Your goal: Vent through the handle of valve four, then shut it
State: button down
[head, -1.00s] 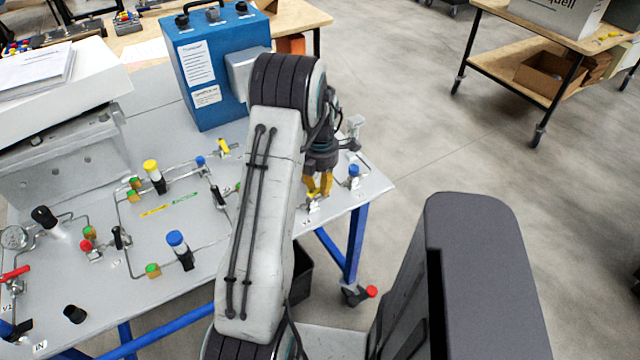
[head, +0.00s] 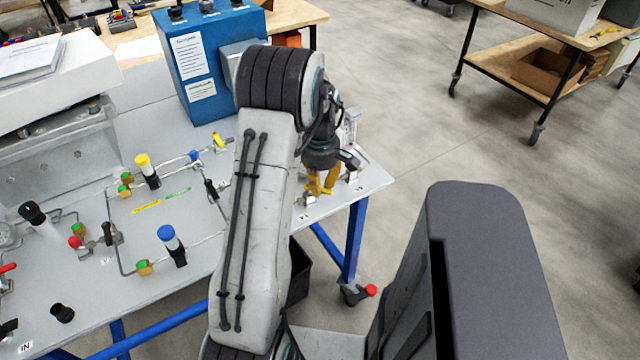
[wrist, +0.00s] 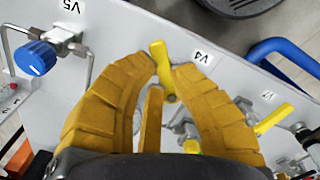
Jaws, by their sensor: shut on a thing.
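The yellow handle of valve four (wrist: 159,52) shows in the wrist view beside the label V4 (wrist: 203,57). My gripper (wrist: 164,67) has its two yellow fingertips at either side of this handle and is shut on it. The handle's end sticks out past the tips, and it lies slanted in the picture. The valve body below is partly hidden by the fingers. In the head view my gripper (head: 318,188) is low over the right front part of the panel, and the fingers mostly cover the handle.
A blue knob (wrist: 35,57) at label V5 stands left of my gripper in the wrist view. Another yellow handle (wrist: 274,119) lies to the right. Tubing and knobs, such as a blue-topped one (head: 167,233), cover the panel. A blue box (head: 205,60) stands behind my arm.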

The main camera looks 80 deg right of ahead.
jog(key=m, duration=0.1)
jog(key=a+m, duration=0.1)
jog(key=m, duration=0.1)
jog(key=m+b, duration=0.1)
jog(key=shift+w+a+f, duration=0.15)
jog(key=shift+a+f, duration=0.1)
jog(key=shift+f, duration=0.1)
jog(key=shift+w+a+m+b, duration=0.1)
jog(key=shift+a+m+b, duration=0.1)
jog(key=shift+m, duration=0.7)
jog(key=shift+w+a+m+b, duration=0.1)
jog(key=shift+a+m+b, duration=0.1)
jog(key=shift+m, duration=0.7)
jog(key=c, duration=1)
grip_release()
jog(key=shift+d+r, duration=0.15)
jog(key=shift+r, duration=0.1)
jog(key=shift+d+r, duration=0.15)
jog(key=shift+r, duration=0.5)
notch_tip(320, 180, up, 11)
jog(key=shift+f, duration=0.2)
